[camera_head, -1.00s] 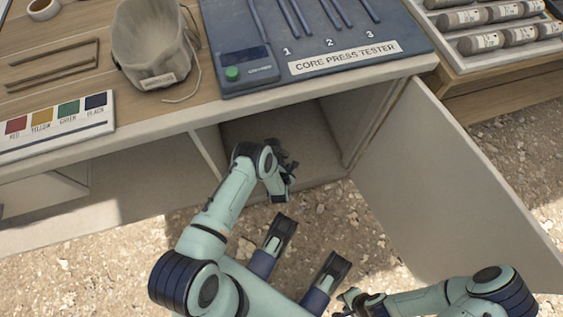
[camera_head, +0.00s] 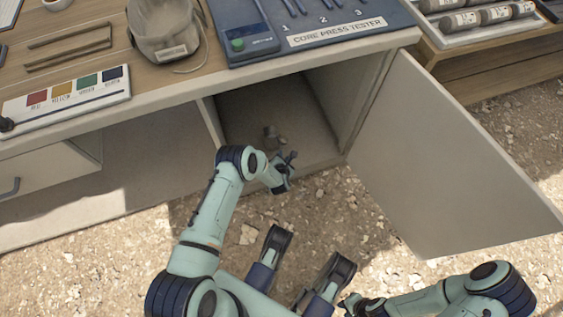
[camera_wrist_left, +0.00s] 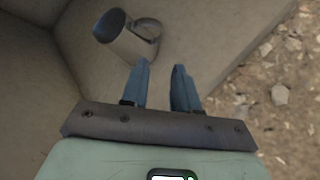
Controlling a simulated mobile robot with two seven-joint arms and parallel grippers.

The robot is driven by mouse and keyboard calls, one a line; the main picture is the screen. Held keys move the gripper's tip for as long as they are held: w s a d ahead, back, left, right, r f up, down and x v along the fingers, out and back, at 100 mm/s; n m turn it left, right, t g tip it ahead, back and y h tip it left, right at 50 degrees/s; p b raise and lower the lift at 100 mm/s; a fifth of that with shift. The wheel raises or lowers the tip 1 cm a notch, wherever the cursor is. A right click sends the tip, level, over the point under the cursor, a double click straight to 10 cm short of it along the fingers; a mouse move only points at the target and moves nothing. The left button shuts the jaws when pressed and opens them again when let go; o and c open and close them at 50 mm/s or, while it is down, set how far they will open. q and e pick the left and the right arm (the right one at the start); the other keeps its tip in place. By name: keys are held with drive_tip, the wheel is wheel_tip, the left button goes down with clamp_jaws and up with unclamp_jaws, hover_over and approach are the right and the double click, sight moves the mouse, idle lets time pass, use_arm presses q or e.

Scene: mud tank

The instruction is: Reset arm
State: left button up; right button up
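My left gripper (camera_head: 287,172) is in front of the open cabinet (camera_head: 325,105) under the bench, near its floor edge. The left wrist view shows its two dark fingers (camera_wrist_left: 161,68) apart with nothing between them. A metal mug (camera_wrist_left: 124,40) lies on its side on the cabinet floor, beyond the fingertips and apart from them. It also shows small and partly hidden behind the gripper in the head view (camera_head: 270,133). My right gripper (camera_head: 348,304) is low in the head view, outside the cabinet, and its fingers are too small to read.
The cabinet door (camera_head: 455,150) stands wide open on the right. On the bench are a core press tester (camera_head: 300,40), a bag-like container (camera_head: 165,30) and a colour chart (camera_head: 65,100). A rack of labelled cylinders (camera_head: 480,20) is at the upper right. Gravel ground (camera_head: 80,270) lies in front.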

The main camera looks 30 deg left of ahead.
use_arm(q)
drive_tip(key=shift+s+r, duration=0.2)
drive_tip(key=shift+s, duration=0.05)
use_arm(e)
drive_tip(key=shift+s+d, duration=0.15)
drive_tip(key=shift+s, duration=0.25)
